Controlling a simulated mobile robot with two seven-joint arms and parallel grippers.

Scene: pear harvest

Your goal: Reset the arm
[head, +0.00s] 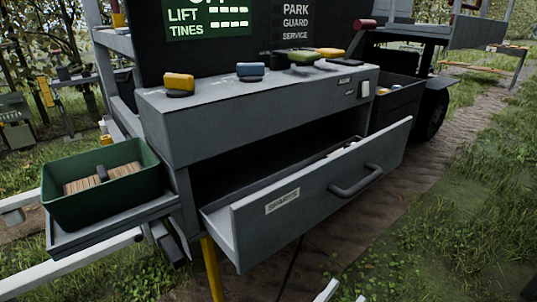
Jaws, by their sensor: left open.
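Two pale fingertips of my left gripper (343,294) show at the bottom edge, right of the middle. They are apart with nothing visible between them. The rest of this gripper and its arm are out of the picture. It is in front of and below the grey drawer (300,196), which is pulled open and has a dark handle (356,181) and a small label. The gripper is apart from the handle. My right gripper is not in view.
A green bin (127,193) with a wooden block and dark handle sits on a side tray at left. The grey console (255,105) above carries yellow, blue and green knobs. A dark open box (398,103) stands behind the drawer. Grass at right is clear.

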